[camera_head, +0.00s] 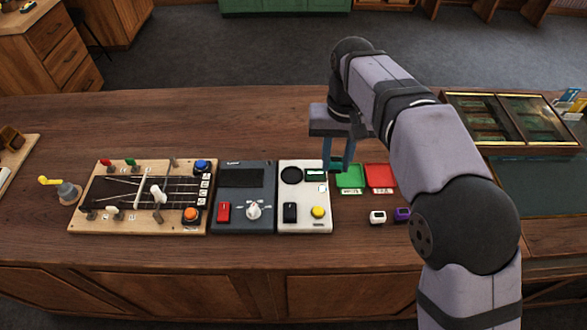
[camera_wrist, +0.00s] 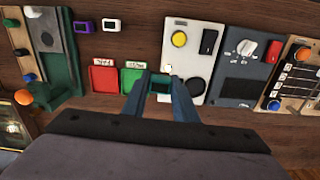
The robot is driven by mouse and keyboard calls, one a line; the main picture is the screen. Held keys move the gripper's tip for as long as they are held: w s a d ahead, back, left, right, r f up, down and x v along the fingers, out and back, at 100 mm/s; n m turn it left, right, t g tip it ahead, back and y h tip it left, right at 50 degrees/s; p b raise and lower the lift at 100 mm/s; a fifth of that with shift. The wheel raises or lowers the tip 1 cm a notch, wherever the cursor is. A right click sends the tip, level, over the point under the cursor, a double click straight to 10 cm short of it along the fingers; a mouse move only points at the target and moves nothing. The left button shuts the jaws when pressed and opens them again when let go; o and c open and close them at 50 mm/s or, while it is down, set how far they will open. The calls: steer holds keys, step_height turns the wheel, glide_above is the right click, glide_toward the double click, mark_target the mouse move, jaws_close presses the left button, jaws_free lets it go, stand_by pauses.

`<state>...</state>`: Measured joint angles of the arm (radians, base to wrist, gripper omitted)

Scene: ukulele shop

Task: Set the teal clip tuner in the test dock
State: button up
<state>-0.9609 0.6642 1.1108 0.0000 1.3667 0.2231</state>
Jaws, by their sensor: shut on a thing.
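My gripper (camera_head: 338,165) is shut on the teal clip tuner (camera_wrist: 161,85), which shows as a small dark teal shape between the fingertips in the wrist view. The gripper points down near the far right corner of a white panel (camera_head: 305,214), beside the green tray (camera_head: 350,180). The white panel has a round black spot, a small dark display, a black switch and a yellow button. It also shows in the wrist view (camera_wrist: 196,65), partly behind a finger. None of these parts is clearly readable as the test dock. I cannot tell how high the tuner is above the counter.
A red tray (camera_head: 380,178) lies right of the green one. A white tuner (camera_head: 377,217) and a purple tuner (camera_head: 402,214) lie in front. A dark grey panel (camera_head: 243,196) and a wooden fretboard rig (camera_head: 140,198) stand left. A glazed case (camera_head: 515,118) is at right.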

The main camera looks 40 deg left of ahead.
steer(key=s+a+p, duration=0.3)
steer(key=a+p, duration=0.4)
steer(key=a, duration=0.3)
steer(key=shift+a+r+n, duration=0.3)
steer(key=shift+a+r, duration=0.05)
steer(key=shift+r, duration=0.05)
steer(key=shift+f, duration=3.1)
steer(key=shift+f+p, duration=1.25)
steer(key=shift+f, duration=0.6)
